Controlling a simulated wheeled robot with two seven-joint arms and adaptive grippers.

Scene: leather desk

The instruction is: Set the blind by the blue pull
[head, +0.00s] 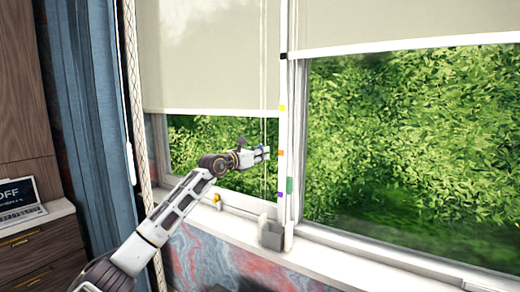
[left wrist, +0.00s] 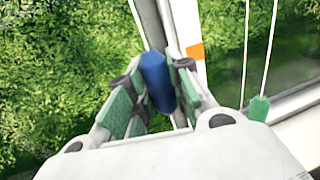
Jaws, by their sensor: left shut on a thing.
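The blue pull (left wrist: 158,82) is upright, slightly tilted, between the fingers of my left gripper (left wrist: 155,97) in the left wrist view. The fingers are closed on it. In the head view my left gripper (head: 264,154) is in front of the left window pane, beside the central post. The left blind (head: 210,55) hangs partway down, its lower edge a little above the gripper. A thin cord runs down to the gripper. The right blind (head: 400,20) ends higher up. My right gripper is not in view.
A green pull (left wrist: 258,107) hangs on cords right of my gripper. The window post carries coloured marks, among them an orange one (head: 281,153) and a yellow one (head: 282,107). A grey box (head: 271,234) stands on the sill below. A blue curtain (head: 95,90) and laptop (head: 20,200) are at the left.

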